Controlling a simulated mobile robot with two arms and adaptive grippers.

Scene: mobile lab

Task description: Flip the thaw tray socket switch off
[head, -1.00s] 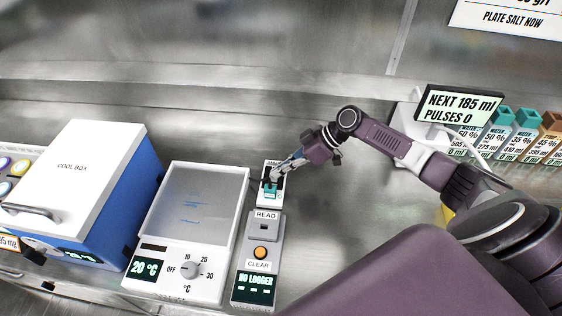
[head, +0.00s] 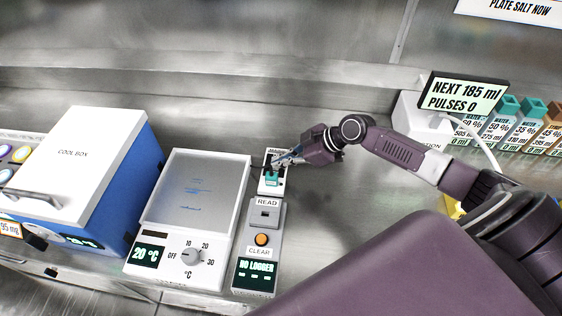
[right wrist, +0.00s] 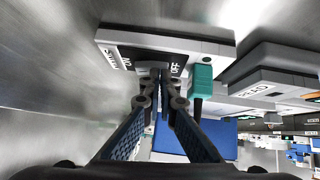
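My right gripper (head: 276,162) is at the socket, just behind the lever in the head view. Contact with the lever cannot be told. My left gripper is not in view.
A grey reader (head: 267,222) with an orange button stands directly in front of the socket. A blue and white cool box (head: 80,150) is at the left. A display (head: 462,95) and several labelled bottles stand at the right. The steel bench between them is free.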

